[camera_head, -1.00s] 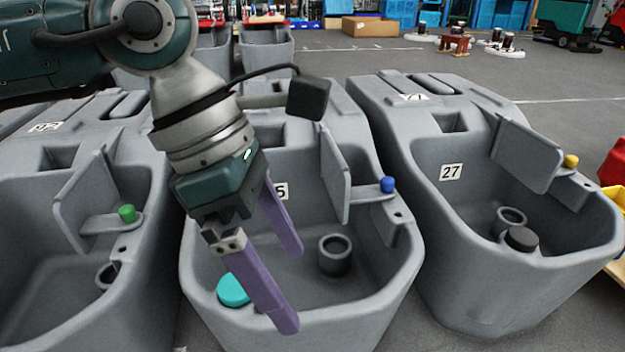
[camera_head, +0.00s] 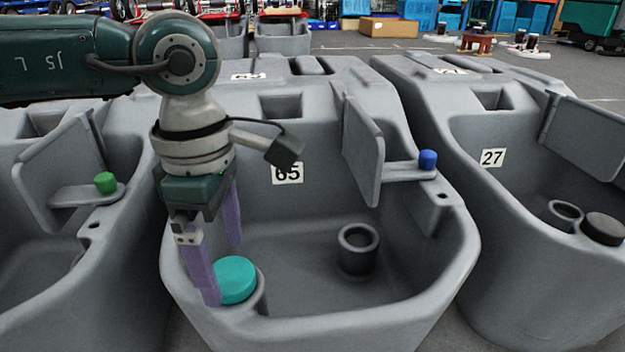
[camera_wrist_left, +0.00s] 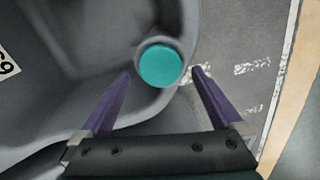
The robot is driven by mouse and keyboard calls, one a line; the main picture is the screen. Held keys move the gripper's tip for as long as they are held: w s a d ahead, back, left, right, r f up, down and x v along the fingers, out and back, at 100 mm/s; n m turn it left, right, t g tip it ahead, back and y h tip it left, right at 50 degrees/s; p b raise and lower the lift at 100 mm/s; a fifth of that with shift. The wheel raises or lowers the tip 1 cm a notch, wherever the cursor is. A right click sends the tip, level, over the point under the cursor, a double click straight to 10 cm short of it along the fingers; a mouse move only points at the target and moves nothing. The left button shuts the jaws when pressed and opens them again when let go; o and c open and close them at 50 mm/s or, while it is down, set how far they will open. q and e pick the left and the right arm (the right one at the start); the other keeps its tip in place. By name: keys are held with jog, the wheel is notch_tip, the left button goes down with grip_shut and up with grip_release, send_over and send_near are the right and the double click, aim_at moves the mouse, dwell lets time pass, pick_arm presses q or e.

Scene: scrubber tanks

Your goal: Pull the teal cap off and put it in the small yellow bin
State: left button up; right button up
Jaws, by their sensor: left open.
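The teal cap (camera_head: 234,279) sits on a round post in the front left corner of the grey tank (camera_head: 330,322) marked 65. In the left wrist view the cap (camera_wrist_left: 160,66) lies ahead of and between the lines of the two purple fingers. My left gripper (camera_head: 218,262) is open and points down, its fingers close to the cap's left and back side. I cannot tell whether a finger touches it. In the left wrist view the gripper (camera_wrist_left: 163,75) holds nothing. The small yellow bin is not in the frames now. My right gripper is not in view.
An open grey pipe stub (camera_head: 358,248) stands inside tank 65, right of the cap. An upright flap (camera_head: 362,150) and a blue knob (camera_head: 428,159) are at its right side. Neighbouring tanks stand close on both sides, one with a green knob (camera_head: 105,183), one with a black cap (camera_head: 603,229).

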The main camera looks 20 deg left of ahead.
aim_at(228, 273)
pick_arm(q)
notch_tip(228, 273, down, 2)
jog(key=shift+f+b, duration=0.25)
jog(key=shift+b, duration=0.15)
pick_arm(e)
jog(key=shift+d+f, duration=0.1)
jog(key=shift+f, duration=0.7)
pick_arm(q)
jog(key=shift+c, duration=0.6)
jog(key=c, duration=1.4)
jog(key=shift+r+p, duration=1)
jog(key=shift+r, duration=0.1)
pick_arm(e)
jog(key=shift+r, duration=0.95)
pick_arm(q)
notch_tip(228, 273, up, 6)
jog(key=p, duration=0.5)
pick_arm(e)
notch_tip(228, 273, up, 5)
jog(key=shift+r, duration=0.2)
